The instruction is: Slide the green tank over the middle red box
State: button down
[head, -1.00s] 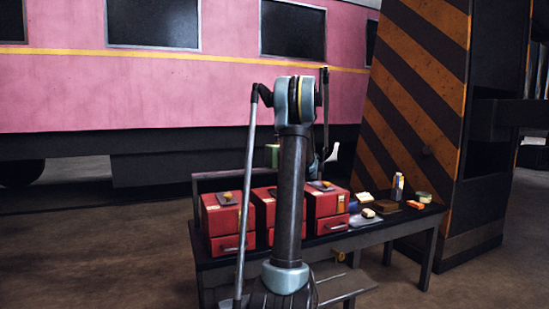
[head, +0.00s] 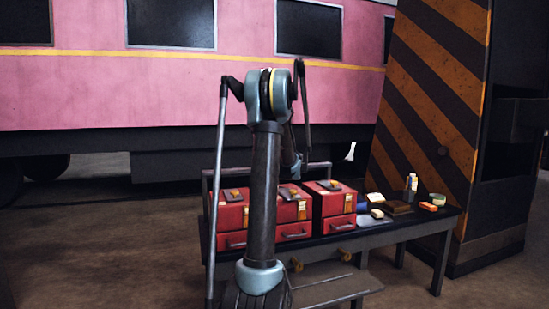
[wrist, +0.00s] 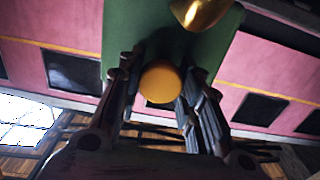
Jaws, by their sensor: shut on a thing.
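My gripper (wrist: 160,88) is shut on a round orange-yellow knob (wrist: 160,82) on the green tank (wrist: 145,25) in the wrist view. A brass dome (wrist: 200,10) shows on the tank at the top edge. In the head view the tank and my gripper are hidden behind my arm. The middle red box (head: 294,212) stands on the bench just right of my upright arm link, which covers its left part. I cannot tell how the tank sits over the boxes.
A left red box (head: 230,215) and a right red box (head: 335,205) flank the middle one on the dark bench (head: 400,228). Small items, including a bottle (head: 411,184) and an orange block (head: 428,206), lie to the right. A striped pillar (head: 430,110) and pink carriage (head: 90,90) stand behind.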

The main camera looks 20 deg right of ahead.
jog(key=shift+w, duration=0.1)
jog(key=c, duration=1.1)
grip_release()
jog(key=shift+s, duration=0.2)
jog(key=s, duration=0.7)
jog(key=s+a, duration=0.1)
jog(key=s, duration=0.3)
jog(key=shift+s, duration=0.3)
